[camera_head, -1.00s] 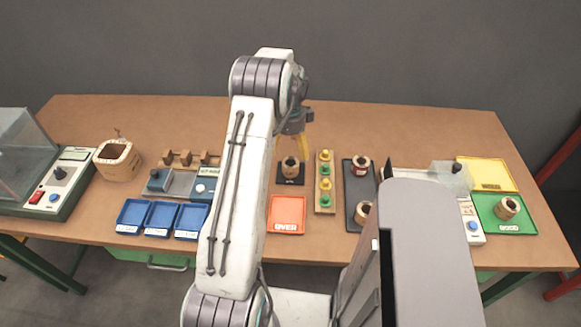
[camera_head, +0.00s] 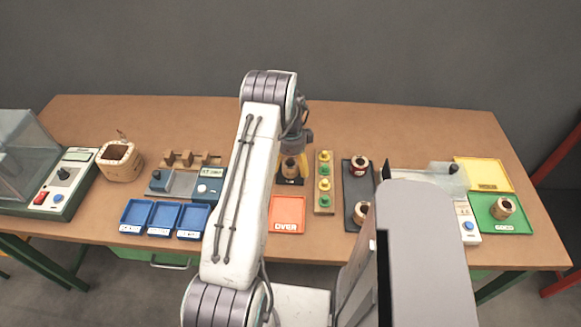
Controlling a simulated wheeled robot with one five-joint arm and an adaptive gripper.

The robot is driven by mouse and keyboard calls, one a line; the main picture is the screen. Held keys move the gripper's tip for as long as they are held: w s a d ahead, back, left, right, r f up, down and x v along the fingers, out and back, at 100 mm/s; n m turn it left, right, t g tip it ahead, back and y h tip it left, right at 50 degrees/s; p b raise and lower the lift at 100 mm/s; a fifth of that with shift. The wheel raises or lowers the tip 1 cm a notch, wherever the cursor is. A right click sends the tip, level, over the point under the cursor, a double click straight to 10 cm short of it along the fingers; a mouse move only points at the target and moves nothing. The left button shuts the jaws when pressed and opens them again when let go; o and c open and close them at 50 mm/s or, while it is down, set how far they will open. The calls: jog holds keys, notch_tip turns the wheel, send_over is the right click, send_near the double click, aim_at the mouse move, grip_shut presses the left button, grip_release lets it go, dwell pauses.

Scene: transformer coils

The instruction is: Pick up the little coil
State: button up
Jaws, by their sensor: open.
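A small tan coil with a dark top (camera_head: 290,167) stands upright on a small black pad (camera_head: 291,181) near the middle of the table. My gripper (camera_head: 293,163) is low over this coil, with a yellow finger just to its right. The other finger is hidden or merges with the coil and arm. My gripper is open, and I cannot tell whether it touches the coil. Similar coils stand on a dark tray (camera_head: 350,190), at its back (camera_head: 360,165) and front (camera_head: 361,212). Another coil (camera_head: 503,208) sits on a green tray (camera_head: 485,226).
An orange-red tray (camera_head: 286,212) lies in front of the black pad. A wooden strip with green and yellow pegs (camera_head: 324,182) stands close on the right. Blue trays (camera_head: 162,218) and a grey meter (camera_head: 207,188) are on the left. The back of the table is clear.

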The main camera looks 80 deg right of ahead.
jog(key=c, duration=1.3)
jog(key=shift+r, duration=0.1)
jog(key=shift+c, duration=0.2)
